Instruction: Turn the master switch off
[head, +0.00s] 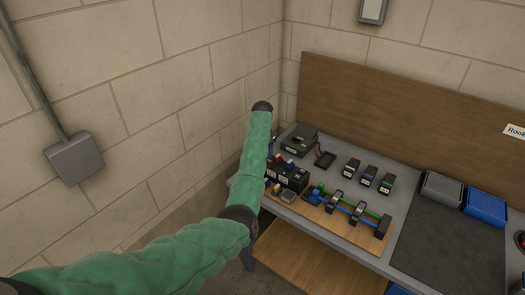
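I cannot pick out the master switch for certain. A dark green box (299,140) stands at the back left of the grey bench. In front of it is a black unit (292,178) with small red, blue and yellow parts on it, partly covered by my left arm. A wooden board (335,230) in front carries blue and green rods, dark brackets and a dark end block (382,226). My green-sleeved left arm crosses from the lower left and rises in front of the bench's left end. Its gripper cannot be made out. My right gripper is out of the picture.
Several small dark blocks (369,175) stand mid-bench. A grey bin (441,188) and a blue bin (486,206) stand at the right, behind a dark mat (450,250). A wooden backboard (400,115) rises behind. A grey box (75,158) with conduit is on the left wall.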

